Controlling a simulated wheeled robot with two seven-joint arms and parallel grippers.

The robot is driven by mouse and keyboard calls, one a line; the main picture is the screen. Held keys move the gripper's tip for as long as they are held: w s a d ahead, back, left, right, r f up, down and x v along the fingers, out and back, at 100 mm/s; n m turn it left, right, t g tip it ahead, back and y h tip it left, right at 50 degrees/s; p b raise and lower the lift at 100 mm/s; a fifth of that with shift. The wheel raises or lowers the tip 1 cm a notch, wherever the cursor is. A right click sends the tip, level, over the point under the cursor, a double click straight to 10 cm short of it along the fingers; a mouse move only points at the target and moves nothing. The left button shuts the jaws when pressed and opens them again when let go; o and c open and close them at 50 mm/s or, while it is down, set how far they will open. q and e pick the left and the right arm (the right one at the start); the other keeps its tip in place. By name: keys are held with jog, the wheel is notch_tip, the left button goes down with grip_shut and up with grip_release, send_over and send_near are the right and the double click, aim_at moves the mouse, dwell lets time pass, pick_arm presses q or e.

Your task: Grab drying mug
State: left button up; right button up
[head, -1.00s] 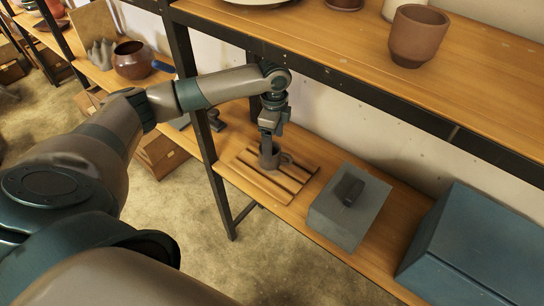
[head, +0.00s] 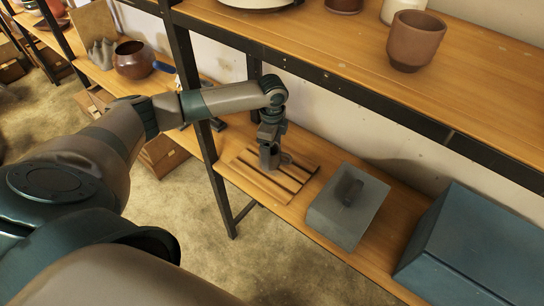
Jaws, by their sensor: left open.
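A small dark grey mug (head: 284,160) stands on a slatted wooden drying rack (head: 293,173) on the lower shelf. Its handle side shows to the right of my left gripper. My left gripper (head: 268,162) points down at the mug, with its fingers open and right at the mug's body. The gripper hides much of the mug, and I cannot tell whether the fingers touch it. My right gripper is not in view.
A grey box (head: 341,222) with a dark handle on its lid stands right of the rack. A large blue-grey box (head: 475,255) stands farther right. The upper shelf (head: 330,40) overhangs the lower one and carries a brown pot (head: 415,42). A dark post (head: 193,85) stands left of the gripper.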

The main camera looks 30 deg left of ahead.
pick_arm(q)
jog(key=shift+c, duration=1.3)
jog(key=c, duration=1.1)
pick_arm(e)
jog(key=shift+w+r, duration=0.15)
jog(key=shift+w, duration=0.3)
pick_arm(q)
jog(key=shift+r, duration=0.1)
